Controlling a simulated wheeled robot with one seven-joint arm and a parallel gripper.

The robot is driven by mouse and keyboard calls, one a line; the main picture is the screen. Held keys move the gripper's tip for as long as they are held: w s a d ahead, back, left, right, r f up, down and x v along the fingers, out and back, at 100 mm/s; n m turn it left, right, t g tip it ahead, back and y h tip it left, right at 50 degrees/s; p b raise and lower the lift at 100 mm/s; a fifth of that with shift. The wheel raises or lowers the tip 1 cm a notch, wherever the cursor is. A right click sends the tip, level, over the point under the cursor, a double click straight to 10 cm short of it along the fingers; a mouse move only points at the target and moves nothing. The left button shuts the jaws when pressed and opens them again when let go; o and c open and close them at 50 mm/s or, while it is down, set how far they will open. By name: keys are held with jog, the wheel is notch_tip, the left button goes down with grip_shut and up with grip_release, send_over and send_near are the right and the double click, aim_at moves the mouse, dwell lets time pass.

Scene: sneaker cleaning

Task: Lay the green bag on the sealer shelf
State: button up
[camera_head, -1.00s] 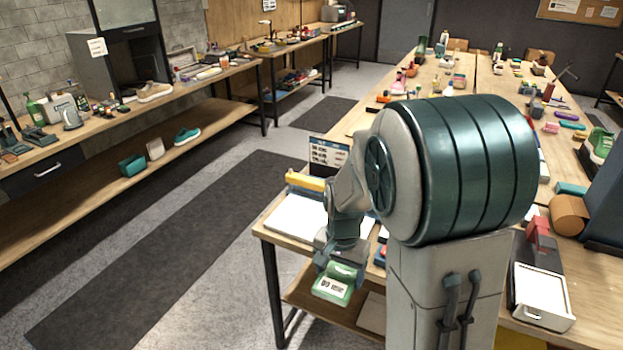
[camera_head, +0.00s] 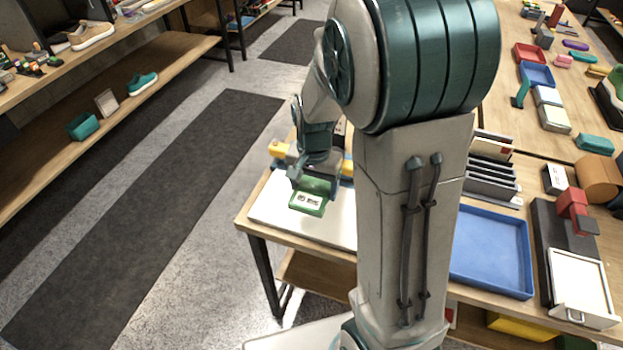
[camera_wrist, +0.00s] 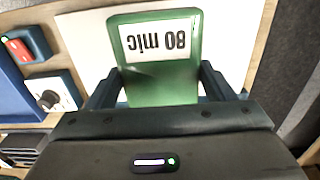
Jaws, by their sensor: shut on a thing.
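The green bag (camera_head: 308,203) has a white label. In the wrist view the bag (camera_wrist: 160,80) shows the upside-down text "80 mic". My gripper (camera_head: 316,182) is shut on it; in the wrist view my gripper's jaws (camera_wrist: 161,90) flank its lower part. The bag is over the white sealer shelf (camera_head: 267,207), which also shows in the wrist view (camera_wrist: 85,35). I cannot tell whether the bag touches the shelf. The sealer's yellow bar (camera_head: 278,149) is behind my gripper, and my arm hides part of the sealer.
A blue tray (camera_head: 490,248) lies on the table to the right of my arm, with a grey slotted rack (camera_head: 490,180) behind it. In the wrist view a small block with a round dial (camera_wrist: 48,97) stands left of the shelf. The aisle with a dark mat (camera_head: 150,220) is clear.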

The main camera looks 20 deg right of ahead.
jog(key=shift+f+b, duration=3)
jog(key=shift+f, duration=1)
jog(key=o, duration=1)
jog(key=shift+o, duration=0.2)
notch_tip(320, 180, up, 14)
jog(key=shift+f, duration=0.1)
jog(key=s+n+t, duration=0.3)
jog(key=s+n, duration=0.4)
jog(key=s, duration=0.7)
